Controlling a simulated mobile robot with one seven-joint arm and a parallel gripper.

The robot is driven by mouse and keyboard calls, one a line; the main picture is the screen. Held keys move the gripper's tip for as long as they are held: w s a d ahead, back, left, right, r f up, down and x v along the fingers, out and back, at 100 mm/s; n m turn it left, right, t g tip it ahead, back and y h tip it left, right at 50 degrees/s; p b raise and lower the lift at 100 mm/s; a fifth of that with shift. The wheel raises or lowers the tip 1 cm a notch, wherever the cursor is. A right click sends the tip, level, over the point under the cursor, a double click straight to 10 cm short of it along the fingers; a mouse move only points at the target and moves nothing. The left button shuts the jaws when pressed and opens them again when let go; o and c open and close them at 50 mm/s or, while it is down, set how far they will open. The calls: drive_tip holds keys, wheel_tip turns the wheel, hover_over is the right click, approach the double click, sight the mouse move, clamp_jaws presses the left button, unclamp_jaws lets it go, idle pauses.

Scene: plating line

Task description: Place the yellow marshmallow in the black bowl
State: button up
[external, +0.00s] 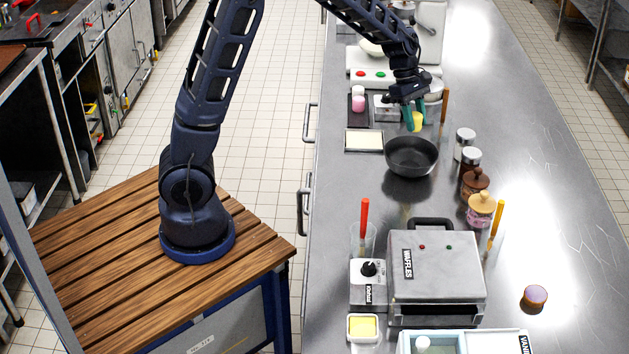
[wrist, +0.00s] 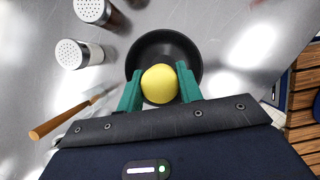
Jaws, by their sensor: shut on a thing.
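The yellow marshmallow (external: 418,120) is held between the green fingers of my gripper (external: 413,119), raised above the steel counter. In the wrist view the marshmallow (wrist: 160,84) sits between the fingertips (wrist: 160,88), with a finger on each side. The black bowl (external: 411,157) stands on the counter, just nearer the external camera than my gripper. In the wrist view the bowl (wrist: 187,48) shows behind and beyond the marshmallow, which covers part of its inside. The visible part of the bowl's inside looks empty.
Two metal-topped shakers (external: 465,139) stand right of the bowl, with lidded jars (external: 475,183) nearer. A pale square tray (external: 364,140) lies left of the bowl. A dark tray (external: 358,120) holds a pink and a pale marshmallow. The waffle maker (external: 437,262) stands nearer. A wooden-handled utensil (wrist: 66,118) lies beside my gripper.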

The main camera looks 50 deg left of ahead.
sight(412, 147)
drive_tip(key=shift+f, duration=4.8)
drive_tip(key=o, duration=0.7)
drive_tip(key=shift+r, duration=0.1)
drive_tip(key=shift+r, duration=3.4)
drive_tip(key=shift+a+r, duration=0.1)
